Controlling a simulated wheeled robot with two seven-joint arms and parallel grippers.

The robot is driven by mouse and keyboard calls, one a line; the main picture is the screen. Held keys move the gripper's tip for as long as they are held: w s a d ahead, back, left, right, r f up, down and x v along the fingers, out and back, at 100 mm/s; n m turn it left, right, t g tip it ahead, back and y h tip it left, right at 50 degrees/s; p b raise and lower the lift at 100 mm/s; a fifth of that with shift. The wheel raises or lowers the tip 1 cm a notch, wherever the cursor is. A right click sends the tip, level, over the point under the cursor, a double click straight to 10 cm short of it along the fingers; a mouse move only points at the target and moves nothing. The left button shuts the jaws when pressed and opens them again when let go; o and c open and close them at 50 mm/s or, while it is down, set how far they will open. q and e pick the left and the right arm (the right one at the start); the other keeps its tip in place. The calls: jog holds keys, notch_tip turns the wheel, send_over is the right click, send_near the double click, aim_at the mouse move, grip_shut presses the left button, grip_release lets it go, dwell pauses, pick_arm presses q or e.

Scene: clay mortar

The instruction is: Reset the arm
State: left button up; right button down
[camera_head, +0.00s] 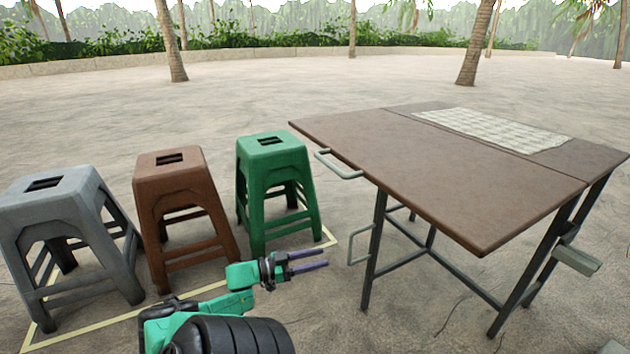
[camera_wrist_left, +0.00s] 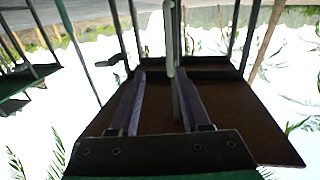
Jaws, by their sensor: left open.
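My left gripper (camera_head: 308,262) reaches in from the bottom of the head view on its green and black arm. Its two purple fingers are apart and point right, toward the table legs. Nothing shows between them in the head view. In the left wrist view the fingers (camera_wrist_left: 158,105) are spread, with the brown table (camera_wrist_left: 225,115) and its metal handle beyond them; the picture appears upside down. I cannot tell the exact gap between fingers and table. My right gripper is not in view.
A brown folding table (camera_head: 420,170) with a woven mat (camera_head: 492,129) stands right. Grey (camera_head: 60,205), brown (camera_head: 175,195) and green (camera_head: 272,170) stools stand left, near a pale ground line. A side handle (camera_head: 338,165) juts from the table. Open sand lies behind.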

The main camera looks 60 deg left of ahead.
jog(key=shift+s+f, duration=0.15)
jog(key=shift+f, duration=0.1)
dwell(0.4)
